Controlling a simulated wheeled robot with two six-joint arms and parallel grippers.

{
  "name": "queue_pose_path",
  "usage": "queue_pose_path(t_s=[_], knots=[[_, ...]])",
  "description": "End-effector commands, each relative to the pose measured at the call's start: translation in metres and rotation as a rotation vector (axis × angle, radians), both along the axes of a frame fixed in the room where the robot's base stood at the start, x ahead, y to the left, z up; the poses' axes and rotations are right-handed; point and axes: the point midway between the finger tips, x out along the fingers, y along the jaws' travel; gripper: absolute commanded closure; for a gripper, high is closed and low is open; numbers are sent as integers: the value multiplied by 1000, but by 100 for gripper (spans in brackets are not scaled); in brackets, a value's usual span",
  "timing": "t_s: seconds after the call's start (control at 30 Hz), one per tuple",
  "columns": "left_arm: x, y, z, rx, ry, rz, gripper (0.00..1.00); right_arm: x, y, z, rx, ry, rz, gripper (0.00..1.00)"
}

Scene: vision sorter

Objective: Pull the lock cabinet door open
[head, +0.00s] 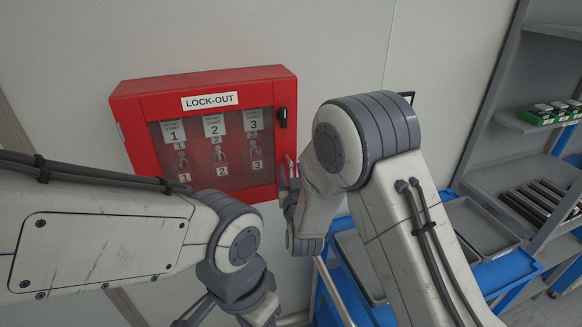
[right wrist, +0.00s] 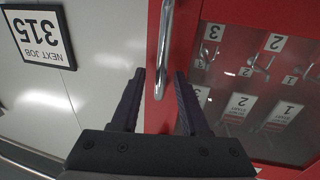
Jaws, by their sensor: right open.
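The red lock cabinet (head: 152,83), marked LOCK-OUT, hangs on the wall with its windowed door shut. A black latch (head: 283,117) sits at the door's upper right edge. My right gripper (head: 287,175) is at the door's lower right edge, partly hidden by its own arm. In the right wrist view, the metal bar handle (right wrist: 163,48) on the red door frame (right wrist: 181,62) lies between the open jaws (right wrist: 158,98). I cannot tell whether a finger touches it. My left gripper (head: 200,310) is low at the bottom edge, its jaws mostly out of sight.
A blue cart with grey trays (head: 478,228) stands at the lower right, near a grey shelf (head: 492,120). A NEXT JOB 315 sign (right wrist: 40,38) is on the wall beside the cabinet.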

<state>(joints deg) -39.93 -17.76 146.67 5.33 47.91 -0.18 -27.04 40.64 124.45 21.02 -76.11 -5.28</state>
Motion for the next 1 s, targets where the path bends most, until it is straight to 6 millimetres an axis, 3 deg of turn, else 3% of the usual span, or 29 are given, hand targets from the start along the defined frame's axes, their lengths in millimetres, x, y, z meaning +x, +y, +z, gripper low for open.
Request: queue_pose_path(t_s=[0.23, 0.27, 0.37, 1.0], knots=[[0, 0, 0, 0, 0, 0, 50, 1, 0, -1, 0, 1, 0, 55], [0, 0, 0, 0, 0, 0, 50, 1, 0, -1, 0, 1, 0, 63], [0, 0, 0, 0, 0, 0, 50, 1, 0, -1, 0, 1, 1, 100], [0, 0, 0, 0, 0, 0, 50, 1, 0, 0, 0, 1, 1, 100]])
